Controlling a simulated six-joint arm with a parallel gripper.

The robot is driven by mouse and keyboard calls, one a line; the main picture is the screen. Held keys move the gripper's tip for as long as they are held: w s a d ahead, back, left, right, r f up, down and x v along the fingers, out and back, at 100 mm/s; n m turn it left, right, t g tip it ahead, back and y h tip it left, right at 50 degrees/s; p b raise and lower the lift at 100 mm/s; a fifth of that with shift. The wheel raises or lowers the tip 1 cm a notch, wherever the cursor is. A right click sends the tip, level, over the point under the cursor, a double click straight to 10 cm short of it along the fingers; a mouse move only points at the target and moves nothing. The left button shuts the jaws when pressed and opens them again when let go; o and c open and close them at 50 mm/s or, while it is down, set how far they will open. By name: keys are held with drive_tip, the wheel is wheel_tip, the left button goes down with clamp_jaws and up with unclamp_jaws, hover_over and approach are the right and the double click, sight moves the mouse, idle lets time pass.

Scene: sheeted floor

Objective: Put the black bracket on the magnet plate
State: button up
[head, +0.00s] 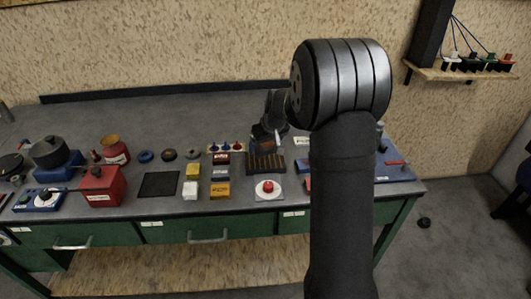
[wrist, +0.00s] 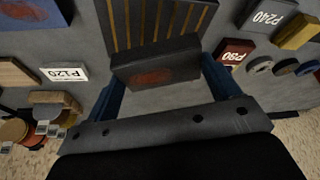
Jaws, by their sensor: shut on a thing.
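The black bracket (wrist: 157,73) shows in the wrist view as a dark block with a dull reddish oval patch on its face. My gripper (wrist: 163,82) is shut on it, with one blue finger at each side. The magnet plate (wrist: 190,14), dark with brass-coloured stripes, lies just past the bracket, and the bracket overlaps its near edge in this view. I cannot tell whether they touch. In the head view the striped plate (head: 266,166) is on the bench, with my gripper (head: 268,139) above its back edge. The bracket is hard to make out there.
A red button on a white base (head: 267,188) stands in front of the plate. Small labelled blocks (head: 220,174) are left of it, and a dark square pad (head: 158,184) lies further left.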

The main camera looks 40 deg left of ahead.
sight(267, 148)
drive_tip(key=shift+f, duration=1.95)
drive_tip(key=shift+f, duration=0.1)
drive_tip(key=o, duration=1.1)
drive_tip(key=shift+f, duration=0.1)
drive_tip(key=shift+c, duration=0.2)
drive_tip(key=v, duration=1.2)
drive_tip(key=shift+s, duration=0.1)
